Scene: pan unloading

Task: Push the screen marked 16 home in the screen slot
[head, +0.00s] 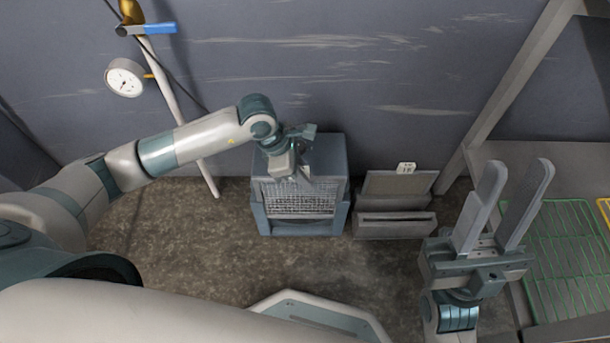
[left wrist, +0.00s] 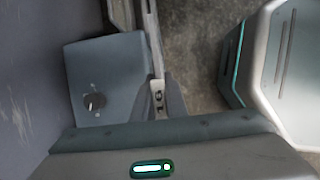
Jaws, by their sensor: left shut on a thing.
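A blue-grey box (head: 341,170) stands on the floor against the wall, with a mesh screen (head: 300,200) upright at its open front. My left gripper (head: 304,176) is over the top front of the box, shut on what looks like the screen's top edge. In the left wrist view, a small pale tag with dark marks (left wrist: 158,98) shows by the fingers; I cannot read it. The slot and how deep the screen sits are hidden by the gripper. My right gripper (head: 516,203) is open and empty, away to the right.
A low grey rack (head: 393,227) stands right of the box, with a white tag (head: 406,168) that seems to read 16. A green wire rack (head: 566,255) lies at the right by a grey frame. A dial gauge (head: 125,78) and pipe are at the left wall.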

